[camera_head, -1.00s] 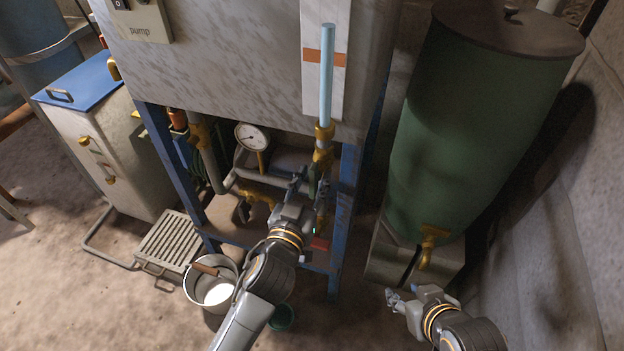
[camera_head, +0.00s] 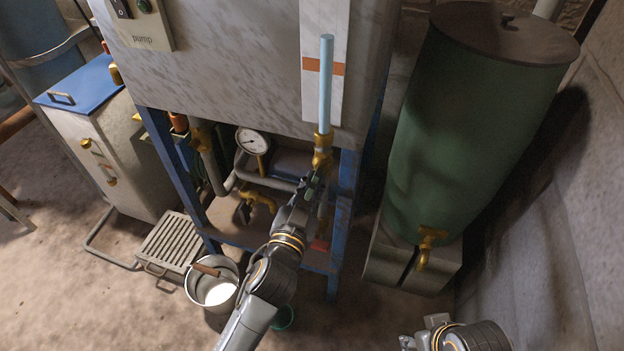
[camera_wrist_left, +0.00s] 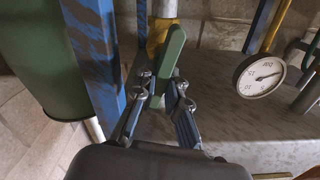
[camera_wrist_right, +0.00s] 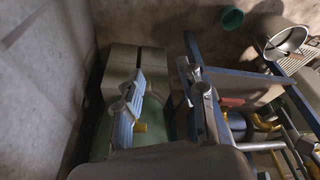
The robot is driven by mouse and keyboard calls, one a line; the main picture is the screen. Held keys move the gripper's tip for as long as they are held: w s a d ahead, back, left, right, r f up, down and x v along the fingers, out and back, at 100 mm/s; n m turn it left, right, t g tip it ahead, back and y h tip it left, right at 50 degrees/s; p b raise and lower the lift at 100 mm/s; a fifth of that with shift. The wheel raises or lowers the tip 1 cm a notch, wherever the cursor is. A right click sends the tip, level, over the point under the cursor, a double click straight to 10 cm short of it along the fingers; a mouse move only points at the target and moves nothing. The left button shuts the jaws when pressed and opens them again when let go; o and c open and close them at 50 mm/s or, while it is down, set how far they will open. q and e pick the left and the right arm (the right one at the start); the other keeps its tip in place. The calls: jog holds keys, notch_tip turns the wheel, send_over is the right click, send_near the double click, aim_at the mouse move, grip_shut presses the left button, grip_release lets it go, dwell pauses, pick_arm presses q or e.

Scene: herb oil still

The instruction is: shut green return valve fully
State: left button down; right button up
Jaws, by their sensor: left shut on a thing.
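The green valve handle (camera_wrist_left: 172,52) stands up between the fingers of my left gripper (camera_wrist_left: 162,95) in the left wrist view, tilted slightly right. The fingers are shut on it. Behind it is the brass valve body (camera_wrist_left: 157,32), partly hidden by the handle. In the head view my left gripper (camera_head: 314,183) is just below the brass fitting (camera_head: 322,150) under the pale blue sight tube (camera_head: 326,85); it mostly hides the handle there. My right gripper (camera_wrist_right: 160,95) is open and empty in the right wrist view, its fingers well apart.
A blue frame post (camera_head: 346,190) stands close to the right of my left gripper. A pressure gauge (camera_head: 252,141) and brass pipework (camera_head: 258,200) are to the left. The green tank (camera_head: 465,130) with a brass tap (camera_head: 428,245) stands right. A bucket (camera_head: 213,287) is on the floor.

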pick_arm(q)
jog(key=shift+d+m+p, duration=0.1)
jog(key=shift+m+p, duration=0.3)
jog(key=shift+m, duration=0.5)
jog(key=m, duration=0.2)
jog(key=shift+s+d+m+p, duration=0.1)
jog(key=shift+d+m+p, duration=0.05)
jog(key=shift+m+p, duration=0.25)
jog(key=m, duration=0.7)
jog(key=f+m+p, duration=0.1)
jog(key=m, duration=0.2)
jog(key=shift+d+f+m, duration=0.1)
jog(key=shift+d+m, duration=0.1)
jog(key=shift+m, duration=0.1)
pick_arm(e)
jog(key=shift+w+a+f, duration=0.15)
jog(key=shift+w+f, duration=0.55)
jog(key=shift+f, duration=0.35)
pick_arm(q)
jog(key=c, duration=1.4)
grip_release()
pick_arm(e)
jog(key=shift+r, duration=0.1)
